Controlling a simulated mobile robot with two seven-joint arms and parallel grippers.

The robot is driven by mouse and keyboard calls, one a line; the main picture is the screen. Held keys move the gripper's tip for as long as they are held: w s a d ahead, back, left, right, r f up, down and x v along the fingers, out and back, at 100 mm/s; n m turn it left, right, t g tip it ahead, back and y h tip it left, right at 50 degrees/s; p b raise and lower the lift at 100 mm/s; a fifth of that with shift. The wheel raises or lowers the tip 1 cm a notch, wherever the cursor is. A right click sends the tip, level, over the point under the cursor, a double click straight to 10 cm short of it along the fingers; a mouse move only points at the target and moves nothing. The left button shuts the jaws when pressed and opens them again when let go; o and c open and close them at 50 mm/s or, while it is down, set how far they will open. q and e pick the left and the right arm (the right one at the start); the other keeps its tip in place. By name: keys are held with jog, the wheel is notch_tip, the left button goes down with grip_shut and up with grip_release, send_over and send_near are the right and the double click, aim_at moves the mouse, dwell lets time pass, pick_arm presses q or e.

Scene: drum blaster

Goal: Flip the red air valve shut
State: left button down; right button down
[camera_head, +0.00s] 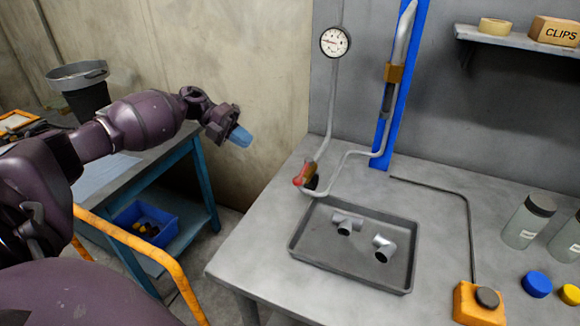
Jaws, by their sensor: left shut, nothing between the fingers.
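The red air valve (306,174) sits on the grey pipe near the back left of the grey table, its red handle at the pipe's lower bend. I cannot tell from this view whether the handle is in the open or shut position. My left gripper (240,137) has blue fingers and hangs in the air to the upper left of the valve, clearly apart from it. It is shut and empty. My right gripper is not in view.
A dark tray (350,282) with grey pipe fittings lies in front of the valve. A pressure gauge (334,41) is above it on the wall. An orange box with a black button (480,305) and bottles (528,222) stand to the right.

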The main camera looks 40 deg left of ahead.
pick_arm(q)
send_near(300, 174)
jog(key=w+d+f, duration=0.2)
jog(key=d+f, duration=0.2)
jog(key=shift+w+d, duration=0.2)
jog(key=shift+d, duration=0.6)
